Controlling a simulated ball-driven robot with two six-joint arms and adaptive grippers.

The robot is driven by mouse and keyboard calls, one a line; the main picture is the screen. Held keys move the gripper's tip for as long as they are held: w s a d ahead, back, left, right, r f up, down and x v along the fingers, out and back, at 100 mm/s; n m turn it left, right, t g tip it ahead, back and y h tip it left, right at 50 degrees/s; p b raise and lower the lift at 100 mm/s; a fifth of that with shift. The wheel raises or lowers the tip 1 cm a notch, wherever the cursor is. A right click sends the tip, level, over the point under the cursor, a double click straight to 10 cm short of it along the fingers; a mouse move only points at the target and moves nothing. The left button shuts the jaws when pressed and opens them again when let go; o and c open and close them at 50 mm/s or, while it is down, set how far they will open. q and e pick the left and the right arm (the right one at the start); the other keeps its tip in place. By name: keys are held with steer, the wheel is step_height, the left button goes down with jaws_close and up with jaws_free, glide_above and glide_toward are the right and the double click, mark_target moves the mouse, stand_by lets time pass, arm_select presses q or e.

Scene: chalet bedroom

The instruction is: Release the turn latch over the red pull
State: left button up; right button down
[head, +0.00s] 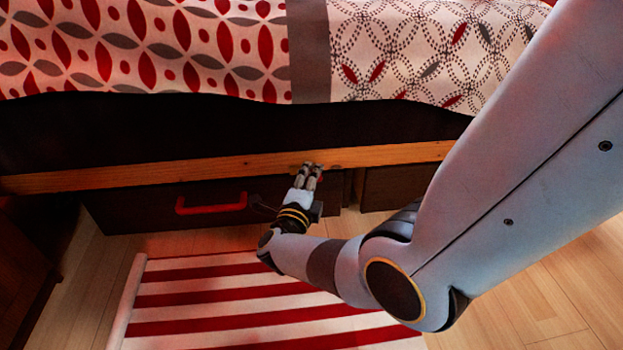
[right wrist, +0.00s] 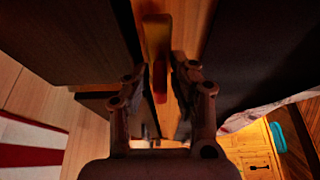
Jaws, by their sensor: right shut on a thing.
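The red pull (head: 211,203) is a handle on the front of the dark drawer under the bed, left of my right gripper in the head view. My right gripper (head: 309,172) is at the wooden rail above the drawer fronts, to the right of the pull. In the right wrist view, my right gripper (right wrist: 162,78) has its fingers on both sides of a wood-coloured turn latch (right wrist: 157,32) with a red part lower down, and is shut on it. The fingers hide much of the latch in the head view. My left gripper is not in view.
The wooden rail (head: 120,177) runs along the bed, below a red, white and grey patterned cover (head: 200,45). A second dark drawer front (head: 395,187) is to the right. A red-striped rug (head: 230,300) lies on the wood floor in front.

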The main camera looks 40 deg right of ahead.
stand_by(0.4)
steer(key=c, duration=1.3)
jaws_free()
steer(key=shift+a, duration=0.1)
steer(key=v, duration=0.7)
steer(key=shift+s+a, duration=0.15)
